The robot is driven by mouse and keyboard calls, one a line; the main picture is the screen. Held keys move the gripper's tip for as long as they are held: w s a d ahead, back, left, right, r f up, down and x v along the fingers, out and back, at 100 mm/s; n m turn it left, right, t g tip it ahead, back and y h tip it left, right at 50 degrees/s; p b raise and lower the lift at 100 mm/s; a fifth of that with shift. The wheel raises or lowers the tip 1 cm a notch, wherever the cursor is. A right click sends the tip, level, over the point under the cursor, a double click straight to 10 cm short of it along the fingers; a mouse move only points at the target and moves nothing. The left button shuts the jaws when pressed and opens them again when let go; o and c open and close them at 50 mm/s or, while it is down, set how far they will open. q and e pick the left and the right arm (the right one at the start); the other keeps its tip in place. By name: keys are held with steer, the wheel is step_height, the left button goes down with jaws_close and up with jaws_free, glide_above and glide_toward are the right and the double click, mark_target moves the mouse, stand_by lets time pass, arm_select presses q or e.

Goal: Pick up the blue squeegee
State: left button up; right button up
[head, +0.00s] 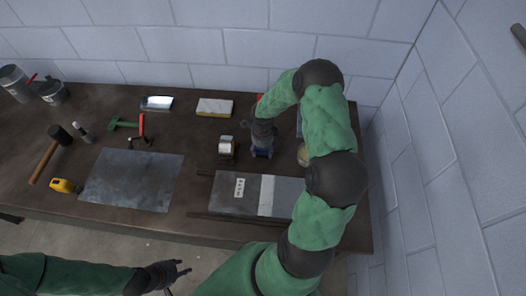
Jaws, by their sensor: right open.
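A blue item, seemingly the blue squeegee (262,153), lies on the dark workbench (120,100) in the head view. My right gripper (262,145) comes down over it from above, open, with its fingers at the blue item. The gripper covers much of it, and I cannot tell whether the fingers touch it. My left gripper (182,268) is low in the view, in front of the bench and apart from it; its fingers look spread and empty.
A small metal-topped item (226,150) stands just left of my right gripper. A formed metal duct piece (235,193) and a flat sheet (130,180) lie in front. A hammer (45,160), yellow tape measure (65,186), sponge (214,107) and cans (52,92) are around. Walls close the back and right.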

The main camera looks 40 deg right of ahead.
steer(key=shift+f, duration=0.1)
jaws_close()
stand_by(0.4)
steer(key=shift+r, duration=0.6)
steer(key=s+a+r+b, duration=0.1)
steer(key=s+a+r, duration=0.9)
steer(key=r, duration=0.1)
steer(key=shift+r, duration=0.4)
